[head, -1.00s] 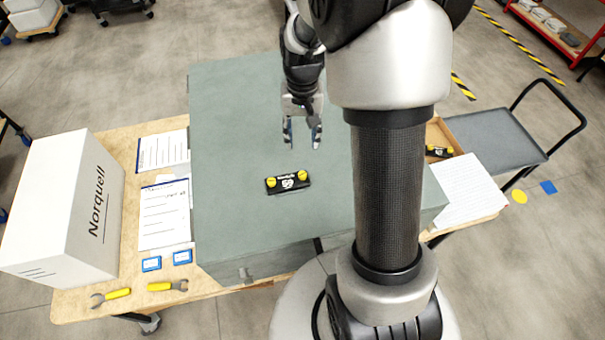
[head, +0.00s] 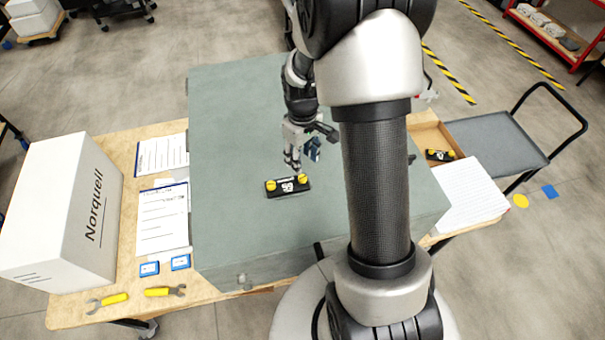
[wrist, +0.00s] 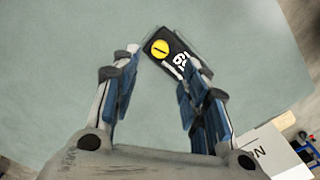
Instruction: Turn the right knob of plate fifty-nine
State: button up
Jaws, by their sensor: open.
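Plate fifty-nine (head: 287,188) is a small black plate with white digits and two yellow knobs, lying on the grey-green work surface (head: 235,120). Its right knob (head: 302,181) is below and close to the fingertips of my gripper (head: 303,160) in the head view. In the wrist view this slotted yellow knob (wrist: 160,48) shows between the open blue-padded fingers of my gripper (wrist: 160,62), near their tips. I cannot tell whether they touch it. The left knob (head: 271,187) is clear in the head view; the right finger hides it in the wrist view.
A white Norquell box (head: 55,215), paper sheets (head: 162,215) and yellow-handled wrenches (head: 115,299) lie at left. The surface around the plate is clear.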

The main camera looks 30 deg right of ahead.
aim_at(302, 177)
notch_tip(302, 177, down, 9)
jog(key=shift+r, duration=0.2)
jog(key=shift+c, duration=0.5)
grip_shut()
